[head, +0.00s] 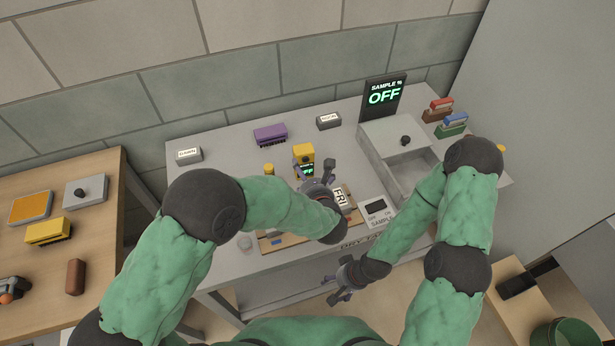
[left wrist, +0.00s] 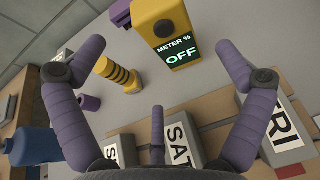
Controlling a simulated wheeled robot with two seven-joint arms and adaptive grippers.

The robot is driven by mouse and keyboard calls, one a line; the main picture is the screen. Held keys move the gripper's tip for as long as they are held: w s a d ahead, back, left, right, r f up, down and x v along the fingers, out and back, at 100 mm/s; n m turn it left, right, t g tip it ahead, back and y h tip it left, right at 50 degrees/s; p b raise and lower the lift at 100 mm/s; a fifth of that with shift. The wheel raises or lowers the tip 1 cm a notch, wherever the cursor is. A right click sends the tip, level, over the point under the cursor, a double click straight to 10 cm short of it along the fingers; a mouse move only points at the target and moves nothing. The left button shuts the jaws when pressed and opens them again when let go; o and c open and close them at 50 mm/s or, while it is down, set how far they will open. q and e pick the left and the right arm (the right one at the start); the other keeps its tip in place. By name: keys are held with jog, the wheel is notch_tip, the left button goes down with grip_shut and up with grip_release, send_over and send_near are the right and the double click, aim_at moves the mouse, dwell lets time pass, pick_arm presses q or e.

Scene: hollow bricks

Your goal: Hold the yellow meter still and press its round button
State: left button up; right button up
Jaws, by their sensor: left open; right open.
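The yellow meter (head: 304,152) stands on the grey table, its small screen lit green. In the left wrist view the meter (left wrist: 158,22) is upper centre; its screen reads "METER % OFF" and a dark round button (left wrist: 163,29) sits on its yellow face. My left gripper (head: 317,174) is just in front of the meter in the head view. Its purple fingers (left wrist: 158,70) are spread open, with the meter beyond the tips and nothing between them. My right gripper (head: 342,283) is open and empty, low in front of the table's front edge.
Day blocks, such as FRI (head: 340,197), lie close under my left gripper. A yellow-and-black striped cylinder (left wrist: 118,75) stands left of the meter. A switch box (head: 378,212), an open drawer unit (head: 380,146) and a "SAMPLE % OFF" sign (head: 383,96) are to the right.

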aim_at(301, 163)
pick_arm(q)
jog(key=b+x, duration=0.1)
jog(key=x, duration=0.8)
jog(key=shift+a, duration=0.1)
pick_arm(e)
jog(key=shift+f, duration=0.85)
pick_arm(q)
jog(key=c, duration=1.2)
jog(key=shift+f, duration=0.1)
pick_arm(e)
jog(key=shift+c, duration=0.3)
grip_shut()
dwell(1.3)
